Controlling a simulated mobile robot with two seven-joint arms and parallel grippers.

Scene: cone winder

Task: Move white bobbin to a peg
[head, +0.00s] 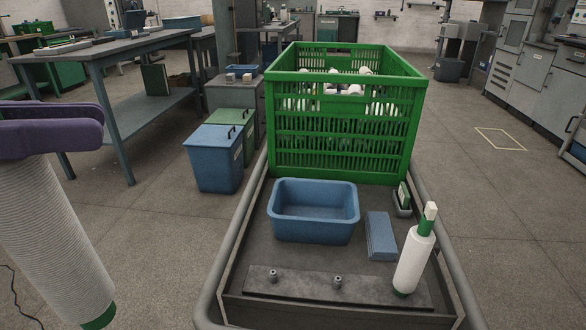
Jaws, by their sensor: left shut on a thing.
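My left gripper (88,124), with purple fingers, is at the left edge of the head view, close to the camera. It is shut on a large white bobbin (52,235) with a green end at the bottom. This bobbin hangs slightly tilted, left of the cart and apart from it. A dark peg plate (305,287) lies along the cart's near edge. Two short bare pegs stand on it, a left peg (273,275) and a middle peg (337,282). Another white bobbin (413,263) with a green top stands, leaning slightly, at the plate's right end. My right gripper is out of view.
A green crate (340,140) holding several white bobbins stands at the cart's back. A blue tub (314,224), a blue block (380,236) and a small grey holder (402,206) sit before it. The cart's grey rail (232,250) edges it. Bins (214,160) stand left.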

